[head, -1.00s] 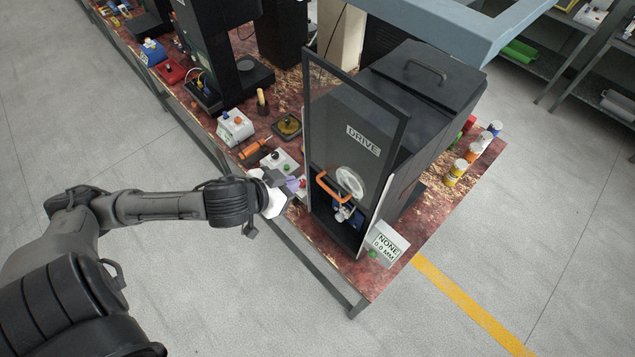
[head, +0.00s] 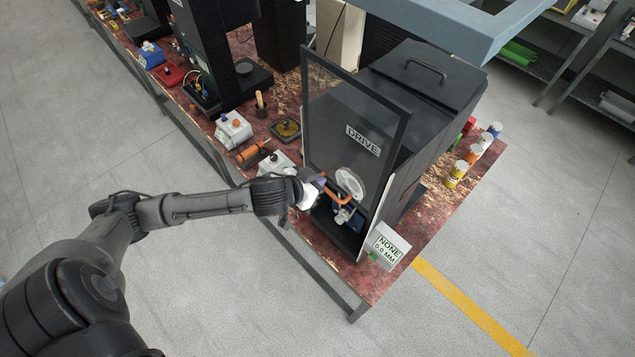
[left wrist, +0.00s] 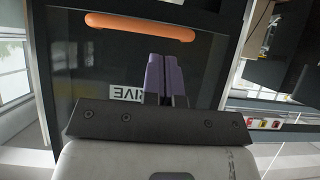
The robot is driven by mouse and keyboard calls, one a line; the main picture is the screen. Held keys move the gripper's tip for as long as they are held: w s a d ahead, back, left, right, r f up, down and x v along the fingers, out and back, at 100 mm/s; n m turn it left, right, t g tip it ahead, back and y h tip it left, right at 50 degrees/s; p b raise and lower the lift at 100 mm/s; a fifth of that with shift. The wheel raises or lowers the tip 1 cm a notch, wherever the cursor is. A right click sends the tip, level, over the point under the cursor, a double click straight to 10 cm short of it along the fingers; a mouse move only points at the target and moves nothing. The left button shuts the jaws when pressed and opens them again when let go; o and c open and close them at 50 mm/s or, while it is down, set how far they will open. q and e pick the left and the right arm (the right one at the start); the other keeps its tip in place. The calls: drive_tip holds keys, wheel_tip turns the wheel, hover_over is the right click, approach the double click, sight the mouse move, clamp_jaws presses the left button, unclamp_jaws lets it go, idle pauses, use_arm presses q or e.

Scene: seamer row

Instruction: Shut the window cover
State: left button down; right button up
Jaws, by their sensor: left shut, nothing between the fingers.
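The window cover (head: 352,95) is a dark-framed, see-through panel on the front of the black machine. Its upper part stands above the machine's front, and the opening below its handle shows a white and blue part inside. An orange bar handle (head: 338,194) sits low on the cover; it also shows in the left wrist view (left wrist: 140,27). My left gripper (head: 320,184) is shut and empty, beside the handle's left end in the head view. In the left wrist view its purple fingers (left wrist: 167,56) are together, just below the handle; I cannot tell if they touch it. My right gripper is not seen.
Several small jars (head: 456,173) line the bench's right edge. A white box (head: 233,129) and an orange-handled tool (head: 253,153) lie left of the machine. The floor in front is clear.

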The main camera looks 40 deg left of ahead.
use_arm(q)
drive_tip(key=shift+w+f, duration=0.2)
drive_tip(key=shift+f, duration=0.65)
wheel_tip(320, 180, down, 36)
drive_tip(key=b, duration=1.5)
drive_tip(key=shift+r, duration=0.25)
drive_tip(key=shift+s, duration=0.15)
